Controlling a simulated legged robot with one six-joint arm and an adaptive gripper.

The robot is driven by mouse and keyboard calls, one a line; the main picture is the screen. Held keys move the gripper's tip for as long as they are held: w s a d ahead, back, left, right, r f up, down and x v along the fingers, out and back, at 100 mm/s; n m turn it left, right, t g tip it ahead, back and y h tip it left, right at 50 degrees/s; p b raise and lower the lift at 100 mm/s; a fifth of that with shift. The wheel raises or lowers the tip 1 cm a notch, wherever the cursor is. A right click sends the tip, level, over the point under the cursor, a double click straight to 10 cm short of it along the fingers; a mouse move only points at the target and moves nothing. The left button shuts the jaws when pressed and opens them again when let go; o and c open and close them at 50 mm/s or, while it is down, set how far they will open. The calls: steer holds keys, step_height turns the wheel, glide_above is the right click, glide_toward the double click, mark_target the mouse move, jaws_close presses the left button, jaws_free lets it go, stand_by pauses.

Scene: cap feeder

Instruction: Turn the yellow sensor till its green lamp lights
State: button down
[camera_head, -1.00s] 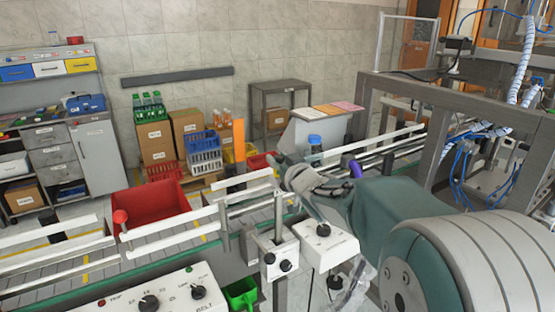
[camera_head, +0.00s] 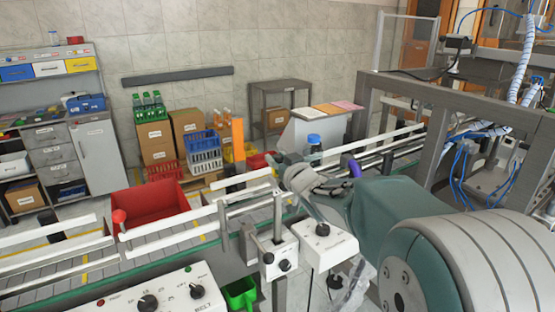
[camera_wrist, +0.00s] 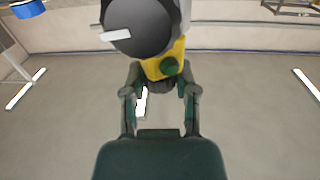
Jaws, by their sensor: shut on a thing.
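The yellow sensor (camera_wrist: 163,62) shows in the wrist view at top centre, between the fingers of my gripper (camera_wrist: 161,85). My gripper is shut on it. A round, dark green spot (camera_wrist: 170,67) on its face looks dull, not bright. A large dark grey disc with a white bar (camera_wrist: 142,25) covers the sensor's upper part. In the head view my gripper (camera_head: 300,181) is beside the conveyor rails, and I cannot make out the sensor there.
White guard rails (camera_head: 165,228) run along the conveyor, with a red bin (camera_head: 150,203) behind them. A white knob box (camera_head: 325,246) stands close below my gripper. A blue-capped bottle (camera_head: 314,145) is just behind it. A metal frame (camera_head: 450,105) stands at right.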

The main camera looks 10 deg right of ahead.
steer(key=shift+c, duration=1.9)
jaws_free()
steer(key=shift+w, duration=0.1)
steer(key=v, duration=1.2)
steer(key=shift+a+f, duration=0.1)
